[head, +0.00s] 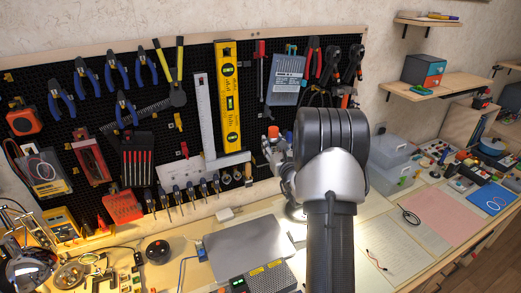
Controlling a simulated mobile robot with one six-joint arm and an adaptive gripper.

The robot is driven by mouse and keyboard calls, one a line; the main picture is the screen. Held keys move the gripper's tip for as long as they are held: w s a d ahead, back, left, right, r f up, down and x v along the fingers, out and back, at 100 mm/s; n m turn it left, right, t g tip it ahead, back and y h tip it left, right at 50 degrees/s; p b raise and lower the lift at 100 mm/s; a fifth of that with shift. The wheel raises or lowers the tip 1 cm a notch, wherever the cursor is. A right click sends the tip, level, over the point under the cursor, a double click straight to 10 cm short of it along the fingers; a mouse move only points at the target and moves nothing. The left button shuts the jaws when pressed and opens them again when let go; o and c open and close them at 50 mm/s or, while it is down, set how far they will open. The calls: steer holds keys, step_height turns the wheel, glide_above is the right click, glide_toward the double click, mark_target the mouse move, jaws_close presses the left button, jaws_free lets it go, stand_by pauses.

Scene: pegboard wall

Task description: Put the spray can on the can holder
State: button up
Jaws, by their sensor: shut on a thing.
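My arm (331,150) rises through the middle of the head view and covers the right lower part of the pegboard. My gripper is hidden behind the arm, so its jaws and anything in them do not show. Small grey, white and red shapes (270,147) show just left of the arm, in front of the board. I cannot tell whether they include the spray can or the can holder. An orange shape (345,101) peeks out above the arm at the right, too small to identify.
The black pegboard (215,125) holds pliers, a yellow level (227,95), a metal square (208,115) and screwdrivers. The workbench below carries a grey mat (243,248), a lamp at left, and clear boxes (392,155) and a pink sheet (435,206) at right. Shelves hang at upper right.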

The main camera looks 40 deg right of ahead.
glide_above(258, 142)
steer(key=v, duration=0.4)
steer(key=shift+w+b, duration=0.15)
steer(key=shift+b, duration=0.3)
steer(key=shift+f, duration=0.8)
steer(key=shift+d+f+b, duration=0.1)
steer(key=shift+f+b, duration=0.75)
steer(key=shift+f, duration=1.85)
steer(key=shift+f, duration=0.2)
steer(key=o, duration=1.3)
steer(key=shift+c, duration=0.2)
steer(key=shift+r, duration=0.15)
